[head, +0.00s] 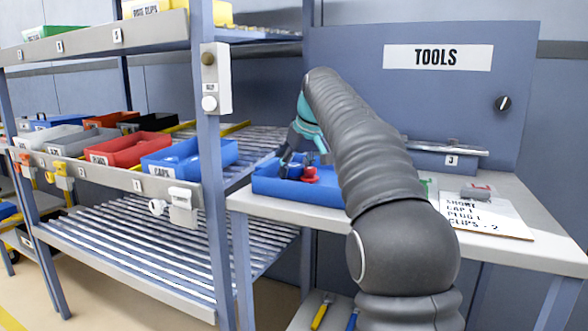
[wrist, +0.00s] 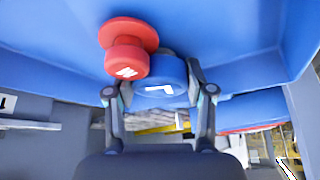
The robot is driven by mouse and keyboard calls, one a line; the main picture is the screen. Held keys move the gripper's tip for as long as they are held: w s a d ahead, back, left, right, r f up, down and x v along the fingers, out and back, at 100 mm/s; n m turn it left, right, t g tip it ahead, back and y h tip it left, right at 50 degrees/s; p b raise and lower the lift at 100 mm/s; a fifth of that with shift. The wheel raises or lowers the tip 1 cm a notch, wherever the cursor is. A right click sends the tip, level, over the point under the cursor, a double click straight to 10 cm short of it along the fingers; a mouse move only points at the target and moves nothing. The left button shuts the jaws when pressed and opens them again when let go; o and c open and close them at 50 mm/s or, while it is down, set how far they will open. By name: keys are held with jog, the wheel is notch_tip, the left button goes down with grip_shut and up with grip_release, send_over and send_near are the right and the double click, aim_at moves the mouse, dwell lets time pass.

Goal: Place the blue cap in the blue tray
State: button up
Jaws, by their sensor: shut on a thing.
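The blue tray (head: 330,195) stands on the grey table, and its blue inside (wrist: 235,40) fills much of the wrist view. My gripper (wrist: 160,82) is shut on the blue cap (wrist: 160,90), which bears a white mark and sits between the two fingers. In the head view my gripper (head: 293,168) is down in the tray. The blue cap is hard to make out there. A red knobbed part (head: 310,175) is in the tray beside my gripper. In the wrist view this red part (wrist: 125,64) is close against or overlapping the blue cap; contact is unclear.
A shelf at the left holds a blue bin (head: 200,152) labelled CAPS, a red bin (head: 130,148) and grey bins. A shelf post (head: 211,200) stands left of the table. A written sheet (head: 478,215) lies on the right. The TOOLS panel (head: 437,57) rises behind.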

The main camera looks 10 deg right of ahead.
jog(key=shift+f, duration=0.1)
jog(key=o, duration=0.9)
jog(key=v, duration=1.2)
